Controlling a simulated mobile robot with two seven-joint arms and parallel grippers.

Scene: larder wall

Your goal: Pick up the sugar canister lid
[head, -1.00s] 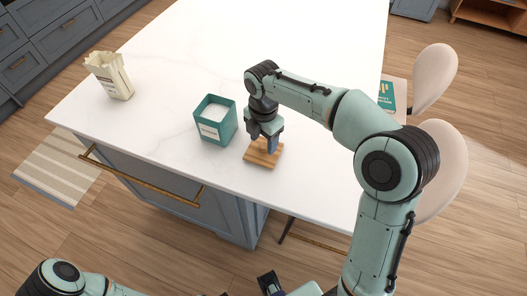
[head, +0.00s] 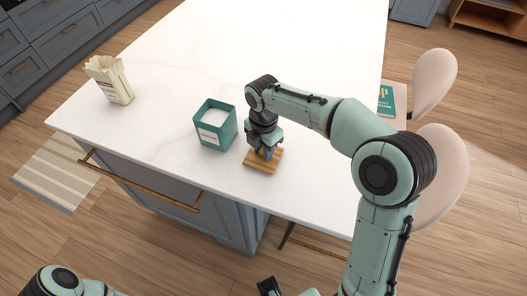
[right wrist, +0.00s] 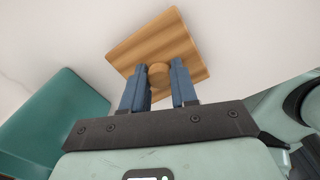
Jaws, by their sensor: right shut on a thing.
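The sugar canister lid (head: 251,161) is a square wooden plate with a round knob, at the counter's front edge in the head view. In the right wrist view the lid (right wrist: 140,42) shows its grain and the knob (right wrist: 159,75) between the blue fingers. My right gripper (head: 267,154) points down and is shut on the lid by its knob. The lid looks flat on or very close to the counter. The teal canister (head: 216,138), with a pale label and white contents, stands open just left of the lid.
The white counter (head: 270,50) is clear behind the canister. A cream paper bag (head: 110,82) stands at its left. A teal book (head: 386,101) and pale chairs (head: 434,78) are at the right. The canister's teal wall (right wrist: 50,115) is close beside my right gripper.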

